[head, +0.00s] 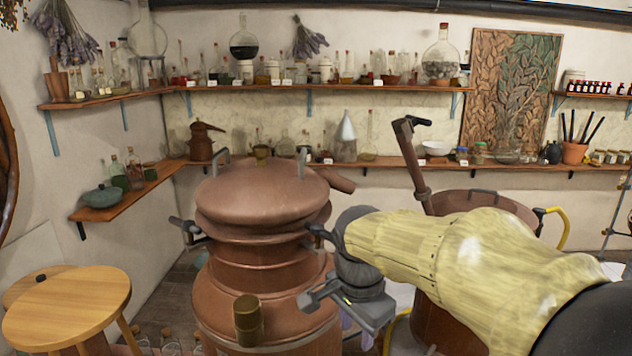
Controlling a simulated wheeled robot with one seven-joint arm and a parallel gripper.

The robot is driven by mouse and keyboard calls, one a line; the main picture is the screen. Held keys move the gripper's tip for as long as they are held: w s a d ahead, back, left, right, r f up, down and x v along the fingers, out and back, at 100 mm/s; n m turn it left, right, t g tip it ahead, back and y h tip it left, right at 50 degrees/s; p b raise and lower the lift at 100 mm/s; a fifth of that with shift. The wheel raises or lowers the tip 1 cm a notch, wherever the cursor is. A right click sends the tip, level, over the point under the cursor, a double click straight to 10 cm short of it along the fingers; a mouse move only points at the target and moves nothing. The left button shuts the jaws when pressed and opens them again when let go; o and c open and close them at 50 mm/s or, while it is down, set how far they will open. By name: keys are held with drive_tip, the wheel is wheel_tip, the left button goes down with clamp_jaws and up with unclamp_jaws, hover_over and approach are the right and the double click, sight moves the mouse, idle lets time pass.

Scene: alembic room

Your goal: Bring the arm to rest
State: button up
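My arm, in a pale yellow sleeve, reaches in from the lower right of the head view and is stretched out to the left. My gripper (345,304) is at its end, dark grey and pointing down, in front of the right side of a large copper still (262,270). Its fingertips do not show clearly, so I cannot tell whether it is open or shut. I see nothing clearly held in it. I cannot tell whether the gripper touches the still.
A copper vat (480,204) stands behind my arm at the right. A round wooden stool (68,306) is at the lower left. Wooden shelves (135,188) with glassware run along the walls. Glass vessels (170,345) stand low beside the still.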

drive_tip(key=s+d+f+n+b, duration=0.1)
drive_tip(key=s+d+f+n, duration=0.1)
drive_tip(key=f, duration=0.4)
drive_tip(key=s+d+f+n+b, duration=0.1)
drive_tip(key=s+d+f+n, duration=0.2)
drive_tip(key=f+n, duration=0.2)
drive_tip(key=s+d+f+n+b, duration=0.1)
drive_tip(key=s+d+f+n, duration=0.2)
drive_tip(key=f, duration=0.5)
drive_tip(key=shift+d+f+t+b, duration=0.2)
drive_tip(key=shift+f+t+b, duration=0.1)
drive_tip(key=shift+b, duration=0.1)
drive_tip(key=shift+w+d, duration=0.1)
